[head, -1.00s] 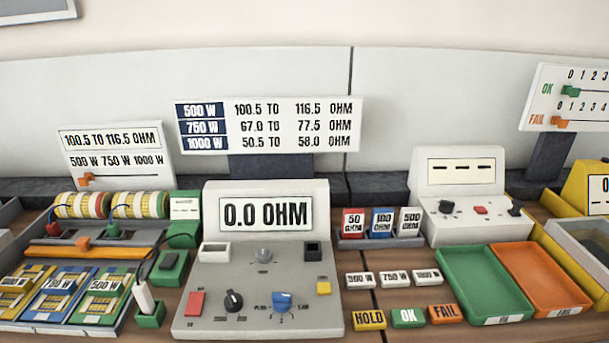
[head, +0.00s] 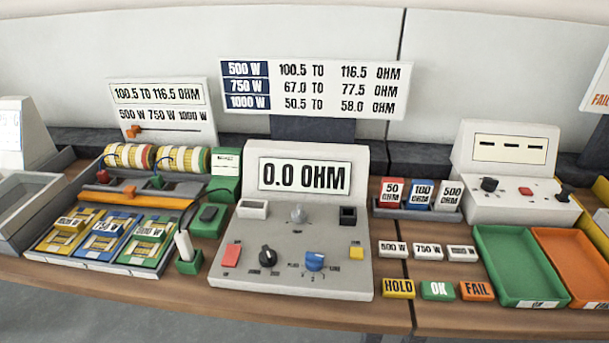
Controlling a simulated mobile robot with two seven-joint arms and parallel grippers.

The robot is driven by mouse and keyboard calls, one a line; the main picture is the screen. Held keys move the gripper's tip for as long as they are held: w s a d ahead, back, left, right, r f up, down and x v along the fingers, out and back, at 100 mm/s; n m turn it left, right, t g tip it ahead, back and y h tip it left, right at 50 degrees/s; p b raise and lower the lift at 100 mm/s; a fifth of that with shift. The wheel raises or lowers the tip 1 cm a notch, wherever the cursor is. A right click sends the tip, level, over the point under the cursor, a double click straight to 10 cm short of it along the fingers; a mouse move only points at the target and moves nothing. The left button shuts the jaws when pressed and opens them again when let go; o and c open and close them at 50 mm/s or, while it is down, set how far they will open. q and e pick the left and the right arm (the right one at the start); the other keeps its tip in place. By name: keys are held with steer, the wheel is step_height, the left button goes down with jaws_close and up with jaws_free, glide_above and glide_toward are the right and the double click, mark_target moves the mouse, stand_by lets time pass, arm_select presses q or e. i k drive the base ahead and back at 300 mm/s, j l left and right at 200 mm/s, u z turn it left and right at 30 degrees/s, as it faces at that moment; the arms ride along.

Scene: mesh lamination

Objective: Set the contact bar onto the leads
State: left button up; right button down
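A red clip-like block (head: 103,177) and a green one (head: 157,182) sit between the rolls and the bar. I cannot tell whether the bar touches any lead. Neither of my grippers is in view.
A meter (head: 304,177) reading 0.0 OHM stands mid-table. Left of it are a white probe (head: 184,244) in a green holder and several mats (head: 103,235). A grey bin (head: 22,205) is at far left. Green (head: 515,268) and orange trays are at right.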

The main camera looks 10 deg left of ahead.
mark_target(131, 198)
steer(key=u, duration=1.35)
steer(key=i+j+u, duration=0.35)
steer(key=i+j, duration=0.15)
